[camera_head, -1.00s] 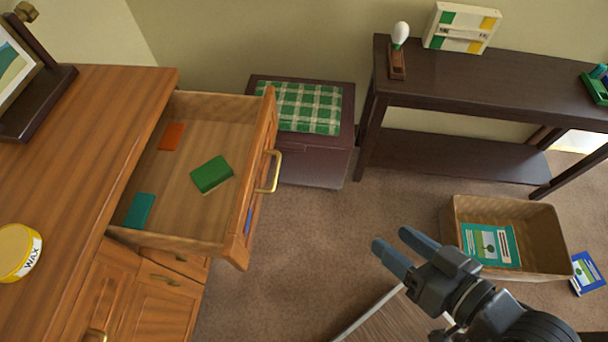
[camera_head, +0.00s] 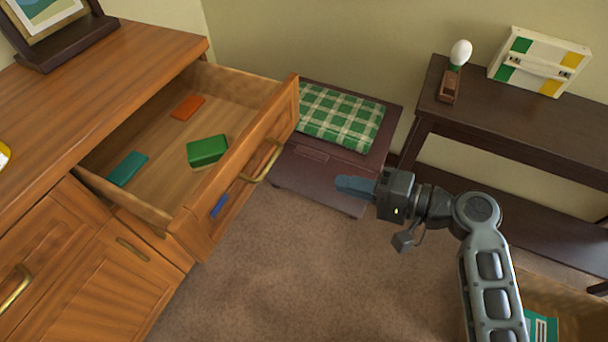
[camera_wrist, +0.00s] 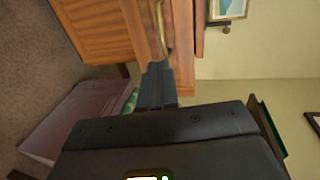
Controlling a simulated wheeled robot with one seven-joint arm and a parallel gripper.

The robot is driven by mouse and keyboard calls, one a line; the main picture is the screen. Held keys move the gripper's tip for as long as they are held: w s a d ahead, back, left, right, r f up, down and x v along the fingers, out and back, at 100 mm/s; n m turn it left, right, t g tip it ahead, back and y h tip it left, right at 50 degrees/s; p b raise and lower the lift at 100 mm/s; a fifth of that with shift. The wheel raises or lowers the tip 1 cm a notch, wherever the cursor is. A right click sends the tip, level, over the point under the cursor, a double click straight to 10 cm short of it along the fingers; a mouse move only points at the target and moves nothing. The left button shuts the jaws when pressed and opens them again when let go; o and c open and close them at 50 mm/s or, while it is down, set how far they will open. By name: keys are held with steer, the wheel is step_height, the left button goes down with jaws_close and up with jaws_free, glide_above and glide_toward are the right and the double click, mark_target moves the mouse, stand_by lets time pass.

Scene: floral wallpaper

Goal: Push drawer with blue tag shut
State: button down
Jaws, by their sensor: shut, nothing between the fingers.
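The drawer (camera_head: 238,182) of the wooden dresser stands pulled out, its front facing right. A blue tag (camera_head: 219,206) is on the drawer front, left of a brass handle (camera_head: 262,163). Inside lie a green box (camera_head: 207,150), an orange item (camera_head: 187,107) and a teal item (camera_head: 127,168). My gripper (camera_head: 342,184) is shut and empty, in front of the drawer and to the right of the handle, apart from it in the head view. In the wrist view, the gripper (camera_wrist: 156,70) points toward the drawer front and its handle (camera_wrist: 160,25).
A dark chest (camera_head: 318,178) with a green checked cushion (camera_head: 340,118) stands behind my gripper, beside the drawer. A dark console table (camera_head: 520,115) is at the right. A basket (camera_head: 575,310) is at the lower right. The carpet (camera_head: 290,280) before the drawer is bare.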

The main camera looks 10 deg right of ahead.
mark_target(271, 164)
steer(key=x, duration=1.4)
steer(key=shift+r, duration=0.2)
steer(key=shift+a, duration=0.1)
steer(key=shift+w+a+b, duration=0.2)
steer(key=shift+b, duration=0.15)
steer(key=r+b+x, duration=0.1)
steer(key=b+x, duration=0.2)
steer(key=x, duration=0.5)
steer(key=r+b+x, duration=0.2)
steer(key=b+x, duration=0.1)
steer(key=x, duration=0.5)
steer(key=a+r+b+x, duration=0.1)
steer(key=b+x, duration=0.2)
steer(key=x, duration=0.5)
steer(key=shift+w+a+r, duration=0.25)
steer(key=shift+w, duration=0.15)
steer(key=shift+w+a+r+b, duration=0.1)
steer(key=shift+w+a+b, duration=0.25)
steer(key=shift+a+b, duration=0.1)
steer(key=shift+a+r, duration=0.1)
steer(key=shift+r, duration=0.2)
